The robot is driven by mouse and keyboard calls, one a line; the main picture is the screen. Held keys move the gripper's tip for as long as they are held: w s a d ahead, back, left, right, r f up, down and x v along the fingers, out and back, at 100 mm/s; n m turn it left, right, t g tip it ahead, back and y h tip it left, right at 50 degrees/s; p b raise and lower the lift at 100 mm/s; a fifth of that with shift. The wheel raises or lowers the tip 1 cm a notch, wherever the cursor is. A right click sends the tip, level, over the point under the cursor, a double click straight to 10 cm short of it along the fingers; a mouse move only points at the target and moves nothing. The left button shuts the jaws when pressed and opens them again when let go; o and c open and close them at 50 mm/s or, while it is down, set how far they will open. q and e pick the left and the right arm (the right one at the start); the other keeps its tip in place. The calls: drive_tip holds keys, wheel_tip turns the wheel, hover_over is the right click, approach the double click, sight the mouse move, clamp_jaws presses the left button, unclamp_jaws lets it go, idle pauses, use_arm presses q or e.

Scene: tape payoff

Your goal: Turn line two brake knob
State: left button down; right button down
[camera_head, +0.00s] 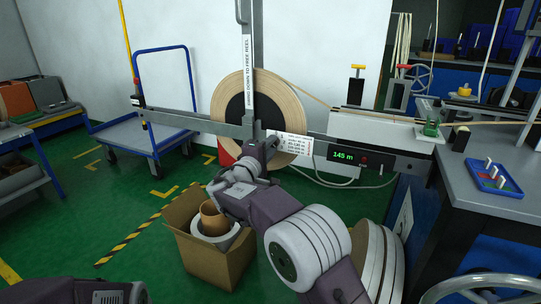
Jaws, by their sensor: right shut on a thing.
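A large tan tape reel (222,98) with a dark core hangs on the payoff stand, behind a vertical grey bar. My right gripper (266,142) is at the lower front of the reel, at the brake spot beside a small white label (293,143) with several printed lines. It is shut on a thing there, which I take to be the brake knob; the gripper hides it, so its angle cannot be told. My left arm shows only as a piece at the bottom left edge; its gripper is out of view.
A display box (357,157) reads 145 m at right of the reel. A cardboard box (215,262) with cores stands below my right arm. A blue cart (160,135) is at left. A grey bench (490,204) with a blue tray stands at right.

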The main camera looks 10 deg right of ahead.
idle(0.3)
drive_tip(key=c, duration=1.2)
unclamp_jaws()
drive_tip(key=shift+o, duration=0.2)
drive_tip(key=p+v, duration=0.2)
drive_tip(key=v, duration=0.7)
